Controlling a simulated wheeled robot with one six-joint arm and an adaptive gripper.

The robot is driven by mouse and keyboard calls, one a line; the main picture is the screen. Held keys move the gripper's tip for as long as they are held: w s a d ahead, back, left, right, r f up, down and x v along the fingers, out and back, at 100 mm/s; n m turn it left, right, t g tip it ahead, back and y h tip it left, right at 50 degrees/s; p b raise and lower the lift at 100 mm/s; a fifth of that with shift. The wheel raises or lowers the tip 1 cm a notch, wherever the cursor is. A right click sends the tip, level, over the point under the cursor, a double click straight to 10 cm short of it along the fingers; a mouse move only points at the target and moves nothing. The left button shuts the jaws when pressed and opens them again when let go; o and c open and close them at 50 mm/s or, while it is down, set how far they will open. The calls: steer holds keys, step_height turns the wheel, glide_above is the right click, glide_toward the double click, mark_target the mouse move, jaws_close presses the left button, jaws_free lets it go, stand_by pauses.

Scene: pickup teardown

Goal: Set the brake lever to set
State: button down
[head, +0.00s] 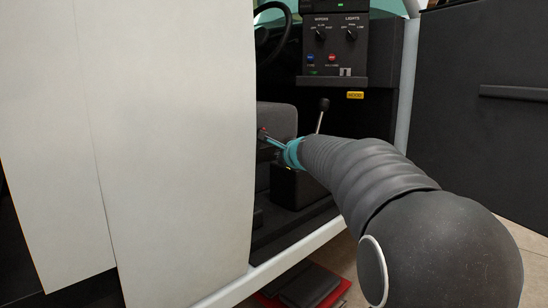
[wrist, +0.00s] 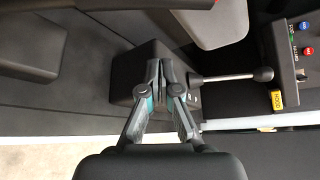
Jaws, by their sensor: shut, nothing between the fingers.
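A lever with a thin metal rod and black knob (head: 323,104) rises beside the dark console box (head: 290,188), below the switch panel. In the wrist view the lever's knob (wrist: 263,75) points right, with its rod running left to the box (wrist: 125,78). No label shows whether this is the brake lever. My gripper (wrist: 160,66) is shut and empty, its fingertips over the box, left of the lever's rod and apart from the knob. In the head view my gripper (head: 264,136) is partly hidden by the white panel's edge and my wrist. Any contact with the box cannot be told.
A large white panel (head: 170,140) blocks the left of the head view. The switch panel (head: 335,45) has knobs and blue and red buttons. A yellow HOOD handle (head: 355,95) sits below it. A grey seat (wrist: 215,20) is close by. A dark door (head: 485,120) stands right.

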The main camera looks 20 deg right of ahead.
steer(key=shift+v, duration=2.15)
steer(key=shift+d, duration=0.1)
